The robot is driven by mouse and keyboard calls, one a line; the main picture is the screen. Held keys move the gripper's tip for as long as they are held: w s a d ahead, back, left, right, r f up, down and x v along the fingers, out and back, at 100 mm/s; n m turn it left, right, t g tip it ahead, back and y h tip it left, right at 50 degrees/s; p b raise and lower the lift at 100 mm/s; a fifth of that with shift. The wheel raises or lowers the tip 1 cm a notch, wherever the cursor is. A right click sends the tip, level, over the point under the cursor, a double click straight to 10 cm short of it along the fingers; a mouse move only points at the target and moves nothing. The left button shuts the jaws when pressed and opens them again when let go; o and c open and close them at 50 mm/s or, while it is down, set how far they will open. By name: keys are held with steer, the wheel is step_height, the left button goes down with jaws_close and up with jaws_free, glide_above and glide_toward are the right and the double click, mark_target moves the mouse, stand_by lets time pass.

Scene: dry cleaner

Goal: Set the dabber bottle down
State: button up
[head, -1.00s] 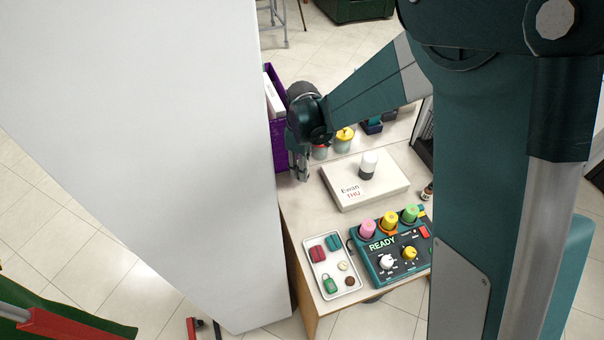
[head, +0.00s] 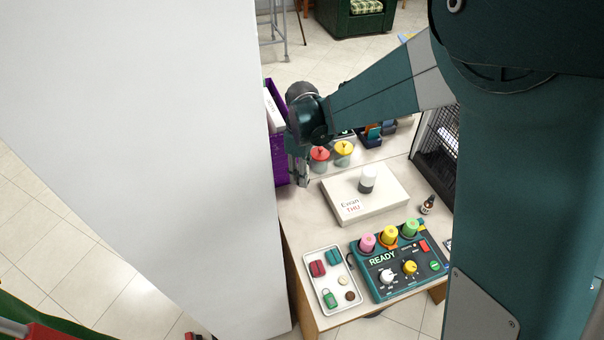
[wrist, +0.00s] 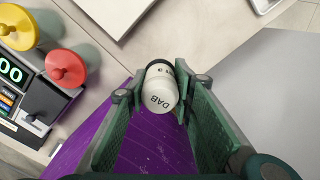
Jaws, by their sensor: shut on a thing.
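The dabber bottle (wrist: 161,92) is white with dark lettering reading DAB and a dark band near its far end. In the wrist view my gripper (wrist: 160,87) is shut on it, one green finger on each side. In the head view my gripper (head: 302,178) points down at the left side of the counter (head: 310,225), beside the purple bin (head: 281,165). I cannot make the bottle out there, nor tell whether it touches the counter.
A white box (head: 345,204) marked Ewan THU lies right of my gripper, with a white-and-grey cylinder (head: 367,182) on it. Red (head: 320,154) and yellow (head: 344,148) lids stand behind. A tray (head: 335,308) and a READY control panel (head: 405,283) are in front.

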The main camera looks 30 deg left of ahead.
steer(key=shift+r, duration=0.1)
step_height(320, 180, up, 11)
steer(key=shift+r, duration=0.1)
steer(key=w+d+m, duration=0.1)
steer(key=w+d, duration=0.5)
steer(key=d, duration=0.4)
steer(key=w+d+m+p, duration=0.1)
steer(key=w+d, duration=0.5)
steer(key=d, duration=0.3)
steer(key=w+d, duration=0.6)
steer(key=d, duration=0.4)
step_height(320, 180, down, 14)
steer(key=shift+d+f, duration=0.1)
steer(key=shift+w, duration=0.1)
steer(key=shift+w+a+f+b, duration=0.1)
steer(key=shift+w+a+f, duration=0.5)
steer(key=shift+w, duration=2.25)
steer(key=shift+w+a+f+b, duration=0.15)
steer(key=shift+w+a, duration=0.95)
steer(key=shift+w, duration=1.75)
steer(key=shift+w+a+f+b, duration=0.1)
steer(key=shift+w+a+f, duration=0.5)
steer(key=shift+w, duration=2.25)
